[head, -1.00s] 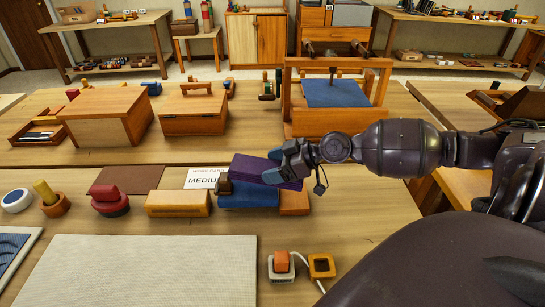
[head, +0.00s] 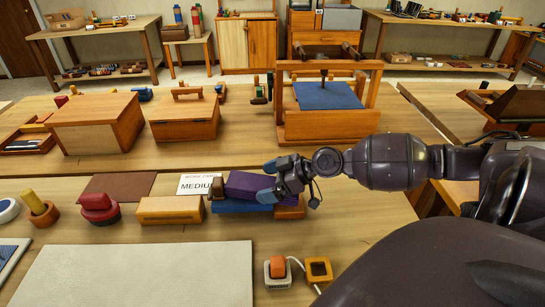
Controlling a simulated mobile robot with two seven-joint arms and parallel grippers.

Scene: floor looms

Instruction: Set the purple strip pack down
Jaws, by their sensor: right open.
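The purple strip pack (head: 246,185) lies roughly level on top of a blue block (head: 237,207), just left of my right gripper. My right gripper (head: 270,181) is open, with its blue-tipped fingers close to the right end of the purple pack. I cannot tell whether a finger still touches it. The underside of the pack and part of its right end are hidden. My left gripper is not in view.
A wooden block (head: 171,210) stands to the left, and a small wooden block (head: 290,208) to the right. A white card (head: 200,183) lies behind. A pale mat (head: 140,275) and two small square pieces, one orange-topped (head: 278,268), lie in front.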

